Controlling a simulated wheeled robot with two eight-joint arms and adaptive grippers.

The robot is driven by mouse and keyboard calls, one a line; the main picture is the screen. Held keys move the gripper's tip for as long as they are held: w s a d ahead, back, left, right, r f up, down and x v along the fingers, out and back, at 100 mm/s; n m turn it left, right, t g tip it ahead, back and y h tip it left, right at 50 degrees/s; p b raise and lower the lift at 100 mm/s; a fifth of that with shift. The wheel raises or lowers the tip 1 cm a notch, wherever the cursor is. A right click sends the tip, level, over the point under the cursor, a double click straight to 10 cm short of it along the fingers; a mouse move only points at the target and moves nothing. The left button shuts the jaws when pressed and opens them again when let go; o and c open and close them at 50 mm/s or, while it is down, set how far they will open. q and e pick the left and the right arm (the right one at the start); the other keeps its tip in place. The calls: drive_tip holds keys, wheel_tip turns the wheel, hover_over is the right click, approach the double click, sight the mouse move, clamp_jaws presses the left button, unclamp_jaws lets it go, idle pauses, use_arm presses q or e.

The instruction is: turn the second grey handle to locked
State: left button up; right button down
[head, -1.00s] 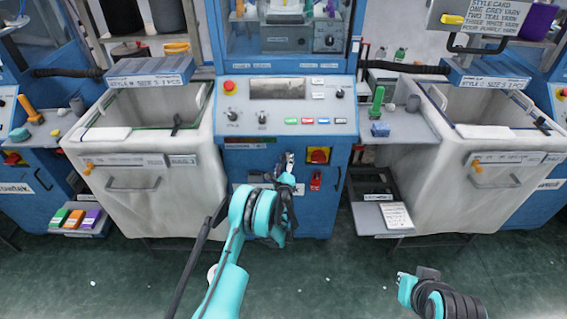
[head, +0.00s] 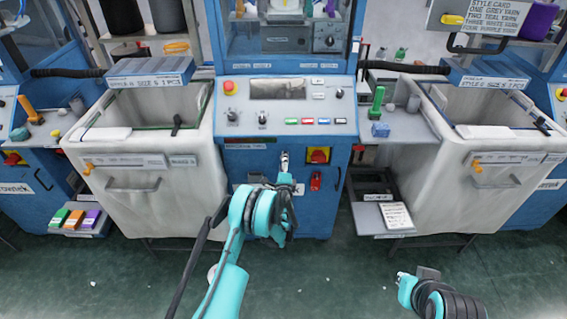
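Two small dark grey handles stand on the sloped panel of the middle blue machine, a left one (head: 232,115) and a second one (head: 263,118) to its right. Their small labels are too blurred to read. My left gripper (head: 285,158) is in front of the machine's blue front, below the panel and apart from both handles. Its fingertips point up and look narrow; whether they are closed is too small to tell. My arm hides part of the front behind it. My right gripper (head: 407,284) is low at the right, over the floor, far from the machine.
Beside my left gripper are a red-and-yellow rotary switch (head: 318,155) and a red tag-like piece (head: 316,181). Pale bins (head: 140,205) flank the machine. A low shelf (head: 367,219) is right.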

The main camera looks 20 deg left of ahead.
use_arm(q)
drive_tip(key=o, duration=1.2)
